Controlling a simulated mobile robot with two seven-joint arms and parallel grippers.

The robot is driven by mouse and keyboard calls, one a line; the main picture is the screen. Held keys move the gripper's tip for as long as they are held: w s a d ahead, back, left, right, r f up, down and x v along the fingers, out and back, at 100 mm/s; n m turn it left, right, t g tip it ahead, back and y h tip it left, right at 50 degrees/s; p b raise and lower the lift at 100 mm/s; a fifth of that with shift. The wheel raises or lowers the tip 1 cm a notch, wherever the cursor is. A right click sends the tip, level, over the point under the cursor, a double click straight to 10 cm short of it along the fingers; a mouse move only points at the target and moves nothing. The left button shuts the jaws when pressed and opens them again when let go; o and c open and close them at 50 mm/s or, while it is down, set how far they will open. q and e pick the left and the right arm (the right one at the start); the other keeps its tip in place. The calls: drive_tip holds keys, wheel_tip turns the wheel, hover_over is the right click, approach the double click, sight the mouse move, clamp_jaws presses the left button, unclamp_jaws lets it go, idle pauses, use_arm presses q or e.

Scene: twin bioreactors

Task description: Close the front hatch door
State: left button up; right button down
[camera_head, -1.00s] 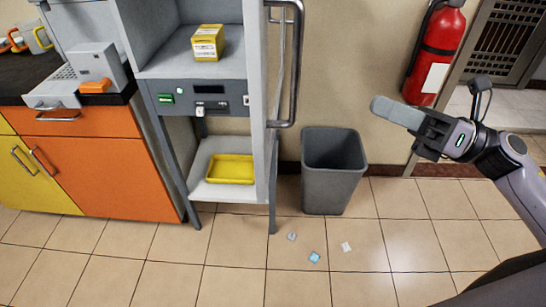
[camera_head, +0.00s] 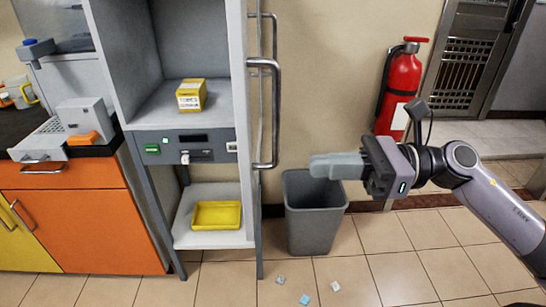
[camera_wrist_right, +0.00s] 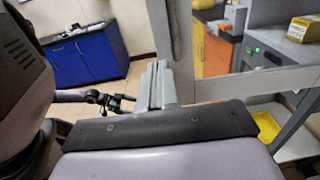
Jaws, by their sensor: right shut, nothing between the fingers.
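The front hatch door (camera_head: 237,120) stands open, seen nearly edge-on at the right side of the grey cabinet (camera_head: 120,60). Its long metal handle (camera_head: 275,110) faces right. In the right wrist view the door's pale frame (camera_wrist_right: 184,40) crosses beyond my fingers. My right gripper (camera_head: 318,166) is shut and empty, pointing left, to the right of the handle and apart from it in the head view. Its fingers also show in the right wrist view (camera_wrist_right: 156,85). What appears to be my left gripper (camera_wrist_right: 108,101) is small and dark there; its jaws are unclear.
A grey bin (camera_head: 315,225) stands on the floor below my right gripper. A red fire extinguisher (camera_head: 401,85) hangs on the wall. A yellow box (camera_head: 191,96) and a yellow tray (camera_head: 217,215) sit inside the cabinet. Small scraps (camera_head: 305,299) lie on the floor.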

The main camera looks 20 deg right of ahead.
sight(251, 167)
drive_tip(key=p+x, duration=0.3)
drive_tip(key=x, duration=0.4)
drive_tip(key=shift+r, duration=0.15)
drive_tip(key=shift+w+a, duration=0.15)
drive_tip(key=shift+a, duration=0.4)
drive_tip(key=shift+a, duration=0.15)
